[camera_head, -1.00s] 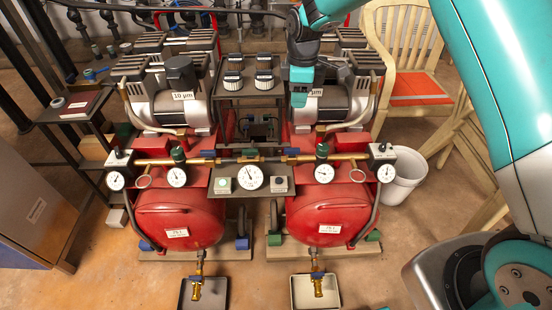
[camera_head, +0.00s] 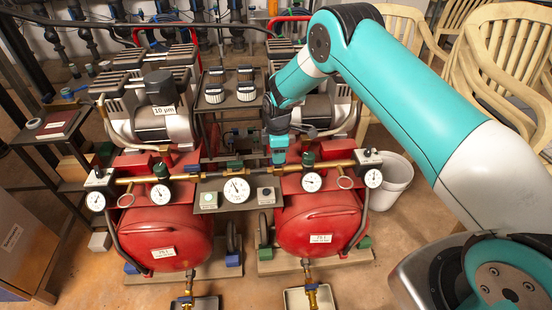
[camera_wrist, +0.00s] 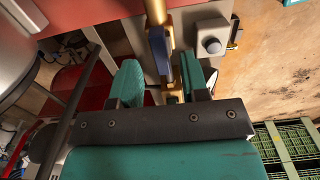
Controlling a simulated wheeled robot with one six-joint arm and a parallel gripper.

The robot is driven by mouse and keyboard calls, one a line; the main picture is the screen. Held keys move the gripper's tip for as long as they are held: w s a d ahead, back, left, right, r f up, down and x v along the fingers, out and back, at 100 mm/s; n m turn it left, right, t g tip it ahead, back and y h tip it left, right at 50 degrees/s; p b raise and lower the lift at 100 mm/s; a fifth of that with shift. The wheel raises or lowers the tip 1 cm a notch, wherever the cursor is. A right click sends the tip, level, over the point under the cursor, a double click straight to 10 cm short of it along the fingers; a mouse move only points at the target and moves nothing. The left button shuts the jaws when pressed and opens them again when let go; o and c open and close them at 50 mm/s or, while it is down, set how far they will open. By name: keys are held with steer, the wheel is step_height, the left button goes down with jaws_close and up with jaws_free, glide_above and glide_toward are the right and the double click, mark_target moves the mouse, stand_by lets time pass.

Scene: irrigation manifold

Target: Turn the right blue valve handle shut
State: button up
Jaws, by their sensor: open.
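The right blue valve handle (camera_wrist: 160,54) shows in the wrist view on the brass pipe (camera_wrist: 155,12), lying roughly along it. My gripper (camera_wrist: 162,75) is open, with one teal finger on each side of the handle's line and gaps showing on both sides. I see no clear contact; how deep the fingers reach is hard to tell. In the head view my gripper (camera_head: 278,157) points down at the right part of the brass pipe (camera_head: 232,172) and hides most of that handle. The left blue handle (camera_head: 193,169) is on the same pipe.
Pressure gauges (camera_head: 236,190) hang along the pipe, and a green-topped fitting (camera_head: 308,159) stands right of my gripper. The red right tank (camera_head: 322,222) is below. Compressor heads (camera_head: 318,112) rise close behind. A white bucket (camera_head: 392,182) stands at the right.

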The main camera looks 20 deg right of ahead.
steer(key=shift+f, duration=1.15)
jaws_close()
steer(key=shift+a, duration=0.15)
